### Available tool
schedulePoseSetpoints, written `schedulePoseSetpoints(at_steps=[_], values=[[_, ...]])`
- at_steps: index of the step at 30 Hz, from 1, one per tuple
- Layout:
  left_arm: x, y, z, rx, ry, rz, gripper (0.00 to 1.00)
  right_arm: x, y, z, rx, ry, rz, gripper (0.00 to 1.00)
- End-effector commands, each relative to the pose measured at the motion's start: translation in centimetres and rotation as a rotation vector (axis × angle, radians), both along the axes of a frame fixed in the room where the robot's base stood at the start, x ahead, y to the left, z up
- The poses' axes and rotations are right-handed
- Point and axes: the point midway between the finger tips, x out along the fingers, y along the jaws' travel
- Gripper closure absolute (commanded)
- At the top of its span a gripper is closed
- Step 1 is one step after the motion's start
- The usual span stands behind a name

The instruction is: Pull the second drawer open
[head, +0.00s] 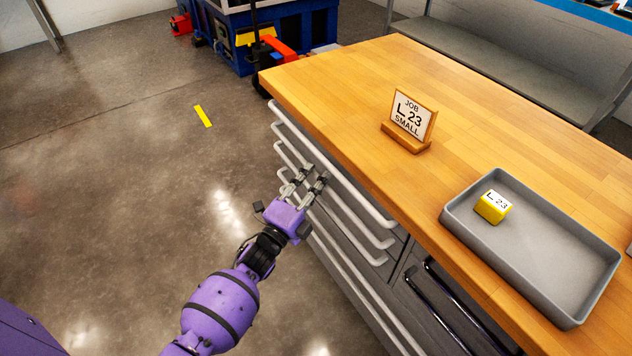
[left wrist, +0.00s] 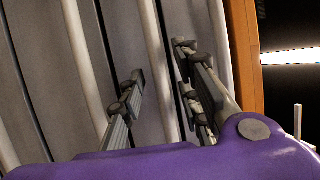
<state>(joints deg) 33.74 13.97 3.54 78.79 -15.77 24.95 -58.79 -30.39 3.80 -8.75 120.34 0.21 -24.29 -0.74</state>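The drawer cabinet under the wooden worktop has several long pale bar handles on its grey fronts. The top drawer's handle (head: 345,187) runs just below the worktop edge. The second drawer's handle (left wrist: 154,50) passes between the fingers of my left gripper (head: 305,183). In the left wrist view my left gripper (left wrist: 160,80) has one finger on each side of this bar, spread apart, with no clear grip on it. In the head view the gripper covers part of the handles. The drawer fronts look flush and closed. My right gripper is not in view.
On the wooden worktop (head: 480,130) stand a job sign (head: 410,118) reading L 23 SMALL and a grey tray (head: 540,262) holding a yellow block (head: 492,207). Dark handles (head: 440,310) sit on the cabinet at lower right. The floor (head: 120,190) left of the cabinet is clear.

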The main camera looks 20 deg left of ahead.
Motion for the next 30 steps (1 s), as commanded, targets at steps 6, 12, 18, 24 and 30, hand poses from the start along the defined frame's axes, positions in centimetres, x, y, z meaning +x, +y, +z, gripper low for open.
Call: schedulePoseSetpoints(at_steps=[6, 12, 18, 24, 30], values=[[0.0, 0.0, 0.0, 0.0, 0.0, 0.0, 0.8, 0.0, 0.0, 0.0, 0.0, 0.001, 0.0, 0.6], [0.0, 0.0, 0.0, 0.0, 0.0, 0.0, 1.0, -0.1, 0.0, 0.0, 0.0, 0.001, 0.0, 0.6], [0.0, 0.0, 0.0, -0.001, 0.0, 0.0, 1.0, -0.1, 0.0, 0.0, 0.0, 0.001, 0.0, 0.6], [-0.3, 0.2, 0.0, -0.002, 0.001, 0.0, 1.0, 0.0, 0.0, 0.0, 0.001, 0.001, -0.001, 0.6], [-2.0, 1.5, 0.0, 0.0, 0.002, 0.0, 1.0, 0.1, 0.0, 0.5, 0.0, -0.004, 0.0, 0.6]])
